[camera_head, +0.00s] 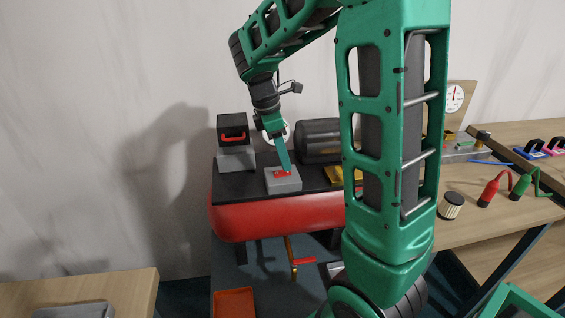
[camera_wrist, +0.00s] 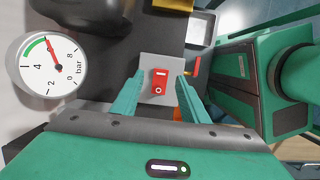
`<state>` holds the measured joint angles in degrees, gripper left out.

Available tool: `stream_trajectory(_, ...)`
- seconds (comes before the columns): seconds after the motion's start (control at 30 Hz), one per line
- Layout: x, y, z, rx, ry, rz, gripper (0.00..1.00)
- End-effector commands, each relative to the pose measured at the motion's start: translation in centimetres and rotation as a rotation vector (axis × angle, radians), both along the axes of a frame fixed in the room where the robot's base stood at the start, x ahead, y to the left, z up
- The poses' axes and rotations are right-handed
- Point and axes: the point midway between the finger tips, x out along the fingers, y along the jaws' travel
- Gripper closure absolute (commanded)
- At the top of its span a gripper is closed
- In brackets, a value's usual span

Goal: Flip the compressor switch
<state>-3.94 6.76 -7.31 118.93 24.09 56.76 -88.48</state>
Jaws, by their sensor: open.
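The compressor switch (camera_wrist: 159,83) is a red rocker with a white bar at one end and a white circle at the other. It sits on a light grey box (camera_head: 284,184) on the compressor's black top (camera_head: 240,184). My gripper (camera_head: 286,170) points down at the box from above. In the wrist view, its two green fingers (camera_wrist: 160,78) are apart, one on each side of the red rocker, with nothing between them but the switch below. I cannot tell whether a fingertip touches the rocker, or which way it is tipped.
A round pressure gauge (camera_wrist: 46,66) stands beside the switch. A dark cylinder (camera_head: 319,141) and a grey box with a red handle (camera_head: 234,134) are nearby on the compressor. The red tank (camera_head: 270,218) is below. A wooden bench (camera_head: 480,215) with tools is at right.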

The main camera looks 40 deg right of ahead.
Motion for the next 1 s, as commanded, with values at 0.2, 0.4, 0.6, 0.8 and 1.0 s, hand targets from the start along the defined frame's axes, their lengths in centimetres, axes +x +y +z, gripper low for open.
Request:
stream_trajectory(0.2, 0.7, 1.0, 4.1, -0.001, -0.004, 0.002, 0.59)
stream_trajectory(0.4, 0.9, 1.6, 6.7, -0.002, -0.004, 0.001, 0.59)
stream_trajectory(0.6, 1.0, 1.8, 7.6, 0.0, -0.001, 0.0, 0.59)
stream_trajectory(0.8, 1.0, 1.8, 7.6, 0.0, -0.001, 0.0, 0.59)
stream_trajectory(1.0, 1.0, 1.8, 7.6, 0.0, -0.001, 0.0, 0.59)
